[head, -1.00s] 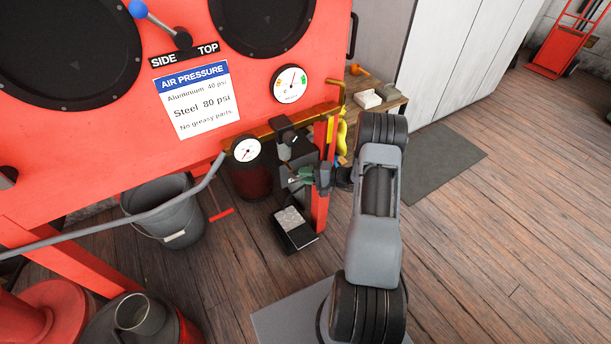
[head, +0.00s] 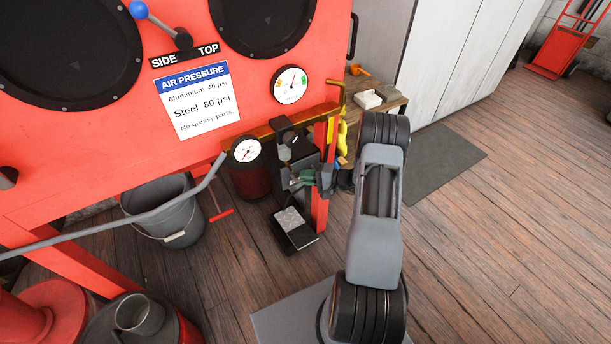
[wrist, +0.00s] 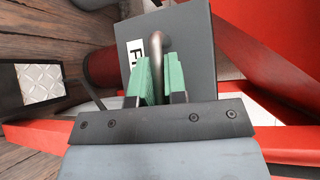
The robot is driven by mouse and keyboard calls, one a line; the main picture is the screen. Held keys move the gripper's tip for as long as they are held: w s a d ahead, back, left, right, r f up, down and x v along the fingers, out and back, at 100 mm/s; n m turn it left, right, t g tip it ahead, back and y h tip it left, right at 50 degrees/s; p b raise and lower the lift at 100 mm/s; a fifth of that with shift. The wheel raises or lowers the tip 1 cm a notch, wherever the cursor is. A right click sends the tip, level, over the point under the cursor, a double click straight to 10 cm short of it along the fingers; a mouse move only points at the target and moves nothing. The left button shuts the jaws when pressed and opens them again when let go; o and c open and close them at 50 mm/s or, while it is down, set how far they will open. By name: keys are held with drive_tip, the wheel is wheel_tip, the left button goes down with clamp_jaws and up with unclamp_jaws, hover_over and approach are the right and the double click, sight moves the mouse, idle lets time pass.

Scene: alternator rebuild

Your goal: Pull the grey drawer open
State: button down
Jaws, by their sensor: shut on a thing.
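The grey drawer front (wrist: 195,45) fills the upper middle of the wrist view, with a white label partly hidden at its left. Its curved metal handle (wrist: 156,42) runs down between the green finger pads of my gripper (wrist: 159,82). My gripper is shut on the handle. In the head view my gripper (head: 307,177) is at the dark box under the red cabinet, and its fingers hide much of the drawer there. I cannot tell how far the drawer stands out.
A pedal with a metal tread plate (head: 292,224) stands on the floor below. A red leg (head: 320,208) and a pressure gauge (head: 246,150) are close by. A grey bucket (head: 165,215) stands to the left. The wooden floor at right is mostly clear.

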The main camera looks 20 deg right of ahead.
drive_tip(key=s+d, duration=0.1)
drive_tip(key=s, duration=1.2)
drive_tip(key=shift+s+d, duration=0.3)
drive_tip(key=c, duration=1.4)
unclamp_jaws()
drive_tip(key=shift+c, duration=0.2)
drive_tip(key=p+v, duration=0.1)
drive_tip(key=v, duration=1.2)
drive_tip(key=shift+s+d, duration=0.25)
drive_tip(key=shift+d, duration=0.1)
